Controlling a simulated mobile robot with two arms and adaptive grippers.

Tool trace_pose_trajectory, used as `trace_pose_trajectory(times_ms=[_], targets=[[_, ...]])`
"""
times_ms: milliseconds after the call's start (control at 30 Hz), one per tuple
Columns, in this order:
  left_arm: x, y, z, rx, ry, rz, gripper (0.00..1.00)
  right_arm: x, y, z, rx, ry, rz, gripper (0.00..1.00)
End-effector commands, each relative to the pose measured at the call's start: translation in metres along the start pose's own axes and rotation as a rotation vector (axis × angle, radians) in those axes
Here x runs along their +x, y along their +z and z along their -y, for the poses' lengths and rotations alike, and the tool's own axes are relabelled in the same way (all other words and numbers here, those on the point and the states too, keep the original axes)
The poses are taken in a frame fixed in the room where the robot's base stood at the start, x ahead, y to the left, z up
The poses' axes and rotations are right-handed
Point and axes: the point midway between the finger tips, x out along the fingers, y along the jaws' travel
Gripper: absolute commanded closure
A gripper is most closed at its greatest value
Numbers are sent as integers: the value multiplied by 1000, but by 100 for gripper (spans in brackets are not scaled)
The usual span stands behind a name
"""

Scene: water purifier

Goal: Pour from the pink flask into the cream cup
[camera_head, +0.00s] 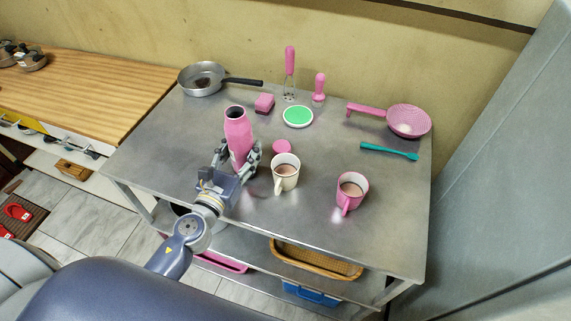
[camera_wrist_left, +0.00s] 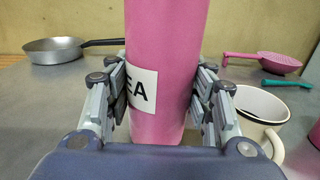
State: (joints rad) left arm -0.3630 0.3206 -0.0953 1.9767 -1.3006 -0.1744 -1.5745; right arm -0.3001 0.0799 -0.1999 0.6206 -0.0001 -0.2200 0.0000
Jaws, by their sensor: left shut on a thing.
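The pink flask (camera_head: 237,134) stands near the front middle of the metal table, with its dark mouth open at the top. It looks slightly tilted in the head view; I cannot tell whether its base touches the table. My left gripper (camera_head: 236,163) is shut on its lower body, one finger on each side. In the left wrist view the flask (camera_wrist_left: 165,60) fills the middle, with a white label. The cream cup (camera_head: 286,173) stands just right of the gripper with brown liquid inside. It also shows in the left wrist view (camera_wrist_left: 262,104), partly hidden by a finger. My right gripper is not in view.
A pink cup (camera_head: 352,192) with brown liquid stands right of the cream cup. A pink lid (camera_head: 281,146) lies behind the cream cup. A frying pan (camera_head: 203,79), green disc (camera_head: 298,116), pink strainer (camera_head: 407,121) and teal utensil (camera_head: 390,151) lie farther back.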

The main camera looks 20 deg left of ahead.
Motion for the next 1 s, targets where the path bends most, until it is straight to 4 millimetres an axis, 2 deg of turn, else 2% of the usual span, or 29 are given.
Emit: trace_pose_trajectory(times_ms=[433, 567, 800, 900, 1000], targets=[[0, 5, 0, 3, 0, 2, 91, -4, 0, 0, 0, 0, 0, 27], [0, 20, 0, 4, 0, 2, 91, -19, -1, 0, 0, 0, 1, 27], [0, 57, 0, 4, 0, 2, 91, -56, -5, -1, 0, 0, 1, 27], [0, 64, 0, 3, 1, 1, 91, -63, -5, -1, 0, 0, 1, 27], [0, 62, 0, 3, 1, 1, 91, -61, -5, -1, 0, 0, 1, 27]])
